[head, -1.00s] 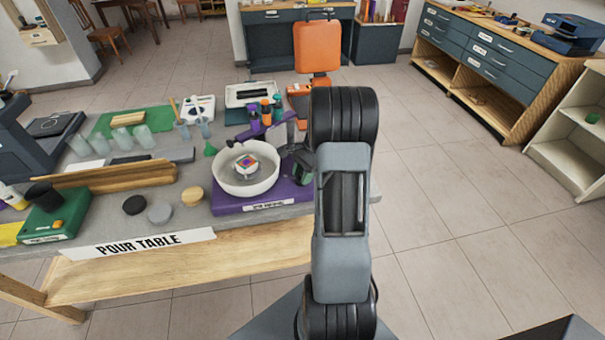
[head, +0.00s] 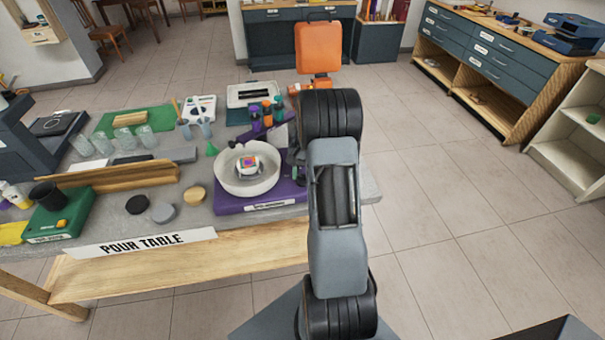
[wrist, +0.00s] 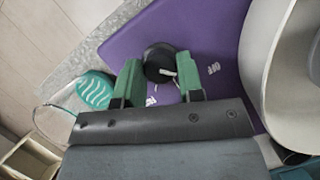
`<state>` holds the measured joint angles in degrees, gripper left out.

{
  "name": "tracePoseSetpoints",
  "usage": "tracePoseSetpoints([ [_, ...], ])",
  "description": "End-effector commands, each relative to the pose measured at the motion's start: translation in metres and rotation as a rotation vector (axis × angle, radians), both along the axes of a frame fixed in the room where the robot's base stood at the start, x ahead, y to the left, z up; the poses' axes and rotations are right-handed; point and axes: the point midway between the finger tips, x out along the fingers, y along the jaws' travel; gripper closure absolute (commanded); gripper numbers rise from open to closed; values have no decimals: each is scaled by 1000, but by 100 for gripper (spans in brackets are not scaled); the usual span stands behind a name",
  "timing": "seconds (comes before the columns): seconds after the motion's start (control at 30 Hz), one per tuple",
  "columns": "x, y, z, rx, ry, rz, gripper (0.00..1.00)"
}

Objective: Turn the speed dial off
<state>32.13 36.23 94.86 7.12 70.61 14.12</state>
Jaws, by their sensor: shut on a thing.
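The speed dial (wrist: 158,60) is a round black knob with a white mark, on the purple base (wrist: 205,30) in the wrist view. My gripper (wrist: 160,78) has its two green fingers shut on the dial, one on each side. The bowl's rim fills the right of the wrist view. In the head view my arm hides the dial and most of the gripper.
Several coloured bottles (head: 267,112) stand behind the bowl. A green box with an orange knob (head: 62,223), wooden strips (head: 115,178) and round discs (head: 163,212) lie to the left. A teal wavy piece (wrist: 95,89) is near my gripper. The floor at right is clear.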

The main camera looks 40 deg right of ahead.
Motion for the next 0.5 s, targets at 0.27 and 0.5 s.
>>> tracePoseSetpoints([
  [0.27, 0, 0, 0, -1, -1, 42, 89],
  [0.5, 1, 0, 0, -1, -1, 45, 89],
])
